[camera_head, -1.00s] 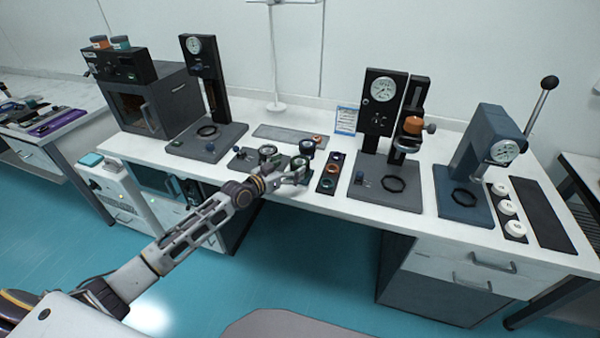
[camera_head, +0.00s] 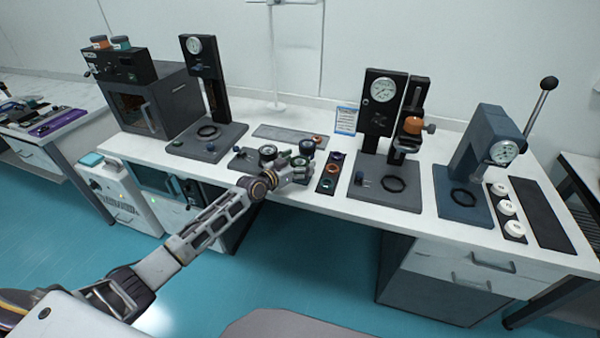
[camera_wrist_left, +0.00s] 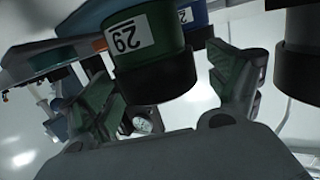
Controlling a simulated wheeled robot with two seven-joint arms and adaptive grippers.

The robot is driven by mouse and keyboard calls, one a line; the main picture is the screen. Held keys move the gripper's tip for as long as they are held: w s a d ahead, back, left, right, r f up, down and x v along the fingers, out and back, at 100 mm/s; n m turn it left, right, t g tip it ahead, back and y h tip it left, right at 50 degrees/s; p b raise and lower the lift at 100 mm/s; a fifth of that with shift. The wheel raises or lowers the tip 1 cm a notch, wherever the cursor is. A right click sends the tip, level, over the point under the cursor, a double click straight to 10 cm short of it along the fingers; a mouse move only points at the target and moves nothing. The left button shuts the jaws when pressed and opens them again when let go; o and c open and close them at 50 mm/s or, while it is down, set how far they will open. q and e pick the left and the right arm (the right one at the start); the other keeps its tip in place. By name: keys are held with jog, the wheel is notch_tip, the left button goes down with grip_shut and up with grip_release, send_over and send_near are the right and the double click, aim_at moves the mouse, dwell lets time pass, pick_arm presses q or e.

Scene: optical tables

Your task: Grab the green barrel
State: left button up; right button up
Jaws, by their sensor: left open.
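The green barrel (camera_wrist_left: 150,62) has a white "29" label and a black band. It hangs large in the left wrist view, between the two fingers of my left gripper (camera_wrist_left: 172,95). The fingers are open, with a gap visible on the right side of the barrel; whether the left finger touches it I cannot tell. In the head view my left gripper (camera_head: 292,174) is at the front edge of the bench among small dark barrels, and it partly hides the green barrel there. My right gripper is not in view.
A blue-topped barrel (camera_head: 307,147) stands just behind, and another dark barrel (camera_head: 268,152) is left of the gripper. A tray of coloured rings (camera_head: 328,178) lies to the right. Gauge stands (camera_head: 378,115) and a blue press (camera_head: 475,150) stand further right.

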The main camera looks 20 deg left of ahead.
pick_arm(q)
jog(key=shift+w, duration=0.1)
dwell(0.4)
jog(key=c, duration=1.1)
jog(key=shift+c, duration=0.7)
jog(key=shift+r, duration=0.1)
